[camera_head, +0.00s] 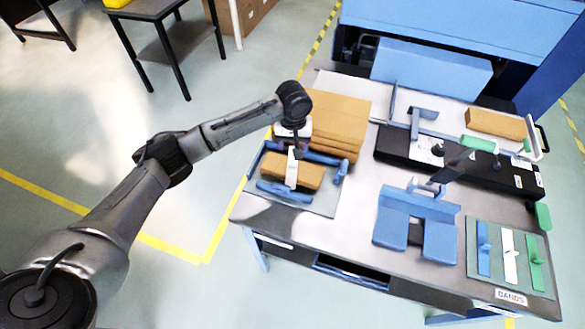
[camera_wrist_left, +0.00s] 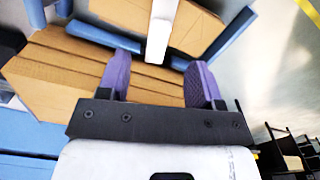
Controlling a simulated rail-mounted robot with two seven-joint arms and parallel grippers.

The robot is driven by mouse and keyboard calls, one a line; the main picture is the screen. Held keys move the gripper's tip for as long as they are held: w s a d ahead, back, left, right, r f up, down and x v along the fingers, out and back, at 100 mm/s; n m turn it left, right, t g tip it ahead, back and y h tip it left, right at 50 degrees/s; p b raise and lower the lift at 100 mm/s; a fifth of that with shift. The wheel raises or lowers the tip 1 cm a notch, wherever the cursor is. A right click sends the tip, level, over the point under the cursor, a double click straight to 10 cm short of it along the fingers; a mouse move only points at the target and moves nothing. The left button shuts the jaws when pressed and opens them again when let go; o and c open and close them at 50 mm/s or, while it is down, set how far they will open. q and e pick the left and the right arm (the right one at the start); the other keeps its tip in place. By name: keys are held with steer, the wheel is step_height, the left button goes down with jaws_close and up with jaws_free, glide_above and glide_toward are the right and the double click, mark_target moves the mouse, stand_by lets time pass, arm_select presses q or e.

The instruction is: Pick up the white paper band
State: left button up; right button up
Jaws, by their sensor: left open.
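A white paper band (camera_head: 292,170) lies across a small brown block (camera_head: 309,176) in a blue-sided holder at the table's left end. My left gripper (camera_head: 298,150) is open above this end of the table. In the left wrist view, its purple fingers (camera_wrist_left: 158,78) stand apart with nothing between them. The white band (camera_wrist_left: 161,30) shows just beyond the fingertips, between their lines, over the brown block (camera_wrist_left: 195,28). I cannot tell how far the band wraps round the block. Another white strip (camera_head: 510,257) lies on the board at the right.
Stacked brown sheets (camera_head: 338,112) lie behind the holder's blue bars (camera_head: 285,193). A blue stand (camera_head: 440,242) occupies the table's middle. The grey board (camera_head: 474,263) holds blue and green strips too. A long black unit (camera_head: 400,150) lies farther back.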

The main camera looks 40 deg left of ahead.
arm_select(q)
glide_above(292, 162)
steer(key=f, duration=0.4)
steer(key=shift+d+f+b, duration=0.25)
steer(key=shift+d+b, duration=0.05)
steer(key=shift+b, duration=0.1)
steer(key=shift+a+f+b, duration=0.15)
steer(key=shift+f+b, duration=0.3)
steer(key=shift+f, duration=0.7)
steer(key=shift+a+f+b, duration=0.15)
steer(key=shift+f+b, duration=0.25)
steer(key=shift+f, duration=1.15)
steer(key=c, duration=1)
steer(key=shift+r, duration=0.1)
